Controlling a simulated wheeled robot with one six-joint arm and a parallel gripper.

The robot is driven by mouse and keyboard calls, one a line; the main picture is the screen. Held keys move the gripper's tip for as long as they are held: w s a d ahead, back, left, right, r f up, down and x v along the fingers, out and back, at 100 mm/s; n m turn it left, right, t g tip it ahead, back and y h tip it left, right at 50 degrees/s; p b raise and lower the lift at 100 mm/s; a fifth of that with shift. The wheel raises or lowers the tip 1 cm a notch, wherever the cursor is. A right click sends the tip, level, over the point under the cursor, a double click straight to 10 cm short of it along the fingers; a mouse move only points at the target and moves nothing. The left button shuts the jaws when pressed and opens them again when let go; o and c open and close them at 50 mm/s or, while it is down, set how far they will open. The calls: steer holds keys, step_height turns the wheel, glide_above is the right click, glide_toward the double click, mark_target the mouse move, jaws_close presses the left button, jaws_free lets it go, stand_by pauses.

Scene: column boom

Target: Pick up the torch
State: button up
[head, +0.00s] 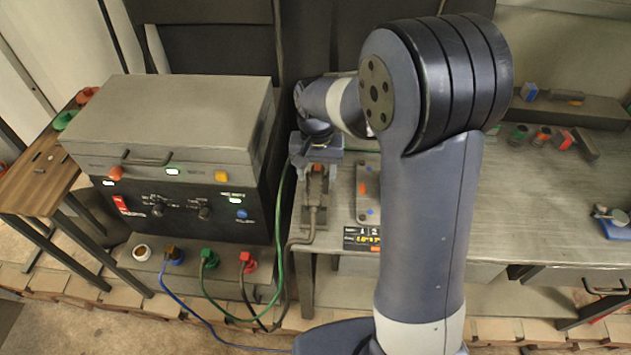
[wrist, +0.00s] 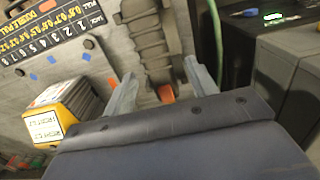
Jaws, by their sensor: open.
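The torch (head: 314,212) appears as a grey-brown handle with a cable at the left end of the metal bench in the head view. In the wrist view the ribbed olive-grey body (wrist: 150,40) that looks like the torch runs up from between my fingers, with an orange part (wrist: 167,93) at its near end. My gripper (wrist: 160,70) is open, with one finger on each side of this body. I cannot tell whether the fingers touch it. In the head view my gripper (head: 318,160) is over the far end of the torch and partly hides it.
A grey plate (head: 367,190) and a black label (head: 362,239) lie right of the torch. A yellow box (wrist: 62,108) is left of my fingers in the wrist view. A large grey-lidded machine (head: 180,120) stands left, with green and dark cables nearby. The bench (head: 530,205) is clearer rightward.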

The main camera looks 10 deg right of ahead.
steer(key=shift+s+f+p, duration=0.15)
steer(key=shift+f+p, duration=0.15)
steer(key=shift+f, duration=0.35)
step_height(320, 180, down, 4)
steer(key=shift+f+p, duration=0.1)
steer(key=shift+p, duration=0.4)
steer(key=c, duration=1.1)
